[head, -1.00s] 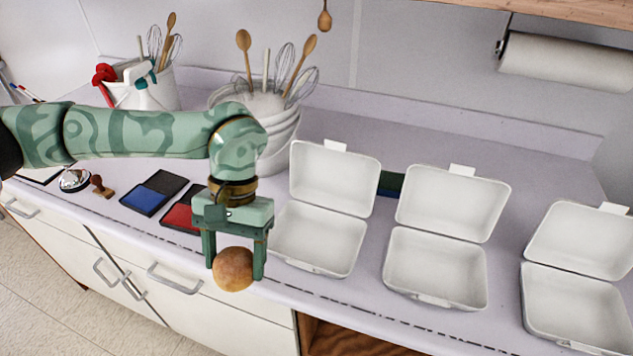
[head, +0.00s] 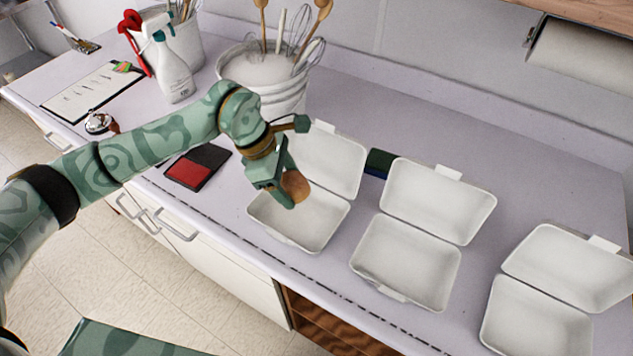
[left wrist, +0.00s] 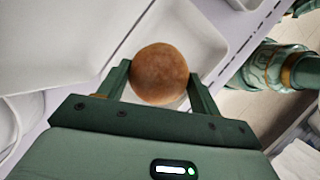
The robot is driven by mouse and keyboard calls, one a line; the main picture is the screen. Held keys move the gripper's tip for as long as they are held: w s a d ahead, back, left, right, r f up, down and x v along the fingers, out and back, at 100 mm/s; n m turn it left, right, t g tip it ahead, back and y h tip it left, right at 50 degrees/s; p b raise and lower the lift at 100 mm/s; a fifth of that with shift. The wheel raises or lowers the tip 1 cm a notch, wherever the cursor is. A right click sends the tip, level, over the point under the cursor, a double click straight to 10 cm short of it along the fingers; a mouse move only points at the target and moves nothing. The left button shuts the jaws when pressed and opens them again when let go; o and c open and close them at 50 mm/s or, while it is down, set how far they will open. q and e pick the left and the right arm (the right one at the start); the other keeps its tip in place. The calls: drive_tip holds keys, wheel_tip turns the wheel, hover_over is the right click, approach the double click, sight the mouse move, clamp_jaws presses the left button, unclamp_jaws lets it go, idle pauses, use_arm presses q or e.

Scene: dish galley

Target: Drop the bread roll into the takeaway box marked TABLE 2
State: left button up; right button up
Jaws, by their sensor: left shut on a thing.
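My left gripper (head: 281,190) is shut on the bread roll (head: 296,186), a round brown ball. It holds the roll above the left one of three open white takeaway boxes (head: 304,233). In the left wrist view the roll (left wrist: 159,74) sits between the two fingers, with a white box behind it. The middle box (head: 406,262) and the right box (head: 537,318) stand open and empty. No TABLE 2 marking can be read on any box. My right gripper is not in view.
A red ink pad (head: 190,174) lies left of the boxes. A white bucket of utensils (head: 268,85), a spray bottle (head: 170,65) and a bell (head: 98,122) stand farther back and left. A dark green and blue item (head: 378,163) lies behind the boxes. The counter's front edge is close.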

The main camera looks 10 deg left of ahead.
use_arm(q)
drive_tip(key=b, duration=0.3)
hover_over(290, 211)
wheel_tip(290, 211, down, 5)
drive_tip(key=shift+r, duration=0.1)
drive_tip(key=shift+r, duration=0.1)
drive_tip(key=o, duration=1)
drive_tip(key=shift+o, duration=0.2)
drive_tip(key=p+v, duration=0.2)
drive_tip(key=v, duration=1.4)
drive_tip(key=shift+d+r, duration=0.1)
drive_tip(key=shift+r, duration=0.05)
